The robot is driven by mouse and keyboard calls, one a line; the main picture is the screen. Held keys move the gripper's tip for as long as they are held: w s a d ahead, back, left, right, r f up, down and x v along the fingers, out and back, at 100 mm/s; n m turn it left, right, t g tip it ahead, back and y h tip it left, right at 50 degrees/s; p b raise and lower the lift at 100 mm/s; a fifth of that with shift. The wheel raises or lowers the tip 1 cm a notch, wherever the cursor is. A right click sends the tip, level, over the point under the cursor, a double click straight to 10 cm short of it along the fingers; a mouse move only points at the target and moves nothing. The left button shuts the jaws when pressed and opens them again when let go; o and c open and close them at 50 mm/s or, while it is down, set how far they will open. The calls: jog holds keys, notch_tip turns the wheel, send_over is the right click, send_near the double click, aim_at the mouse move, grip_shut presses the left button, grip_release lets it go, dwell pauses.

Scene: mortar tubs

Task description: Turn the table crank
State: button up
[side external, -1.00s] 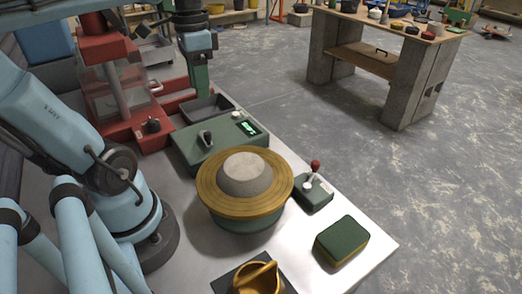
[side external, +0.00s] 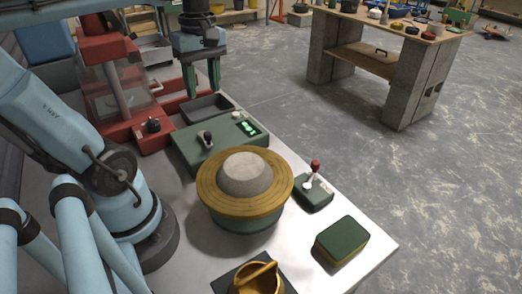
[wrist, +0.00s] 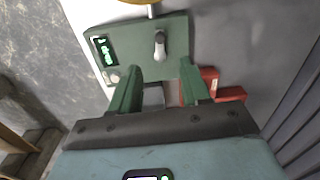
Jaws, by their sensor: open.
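A brass-coloured round table (side external: 212,195) on a green base carries a grey mortar cone (side external: 245,172). To its right, a small green box (side external: 314,196) bears a crank lever with a red knob (side external: 315,165). My gripper (side external: 202,92) is open and empty, fingers down, above the grey tray at the back of the bench, well away from the crank. In the wrist view, my gripper (wrist: 160,72) shows both green fingers spread apart. A sliver of the brass table (wrist: 136,1) shows at the top there; the red-knobbed crank is out of that view.
A green control box (side external: 190,152) with a lit display and a dark lever (side external: 205,138) stands between gripper and round table. A red machine (side external: 122,125) stands left. A green-yellow block (side external: 342,240) and a yellow pot (side external: 242,284) sit nearer the front.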

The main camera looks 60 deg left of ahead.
aim_at(208, 132)
jog(key=shift+s+f, duration=0.15)
jog(key=shift+f, duration=2.85)
jog(key=shift+s+f, duration=0.1)
jog(key=shift+f, duration=2.9)
grip_shut()
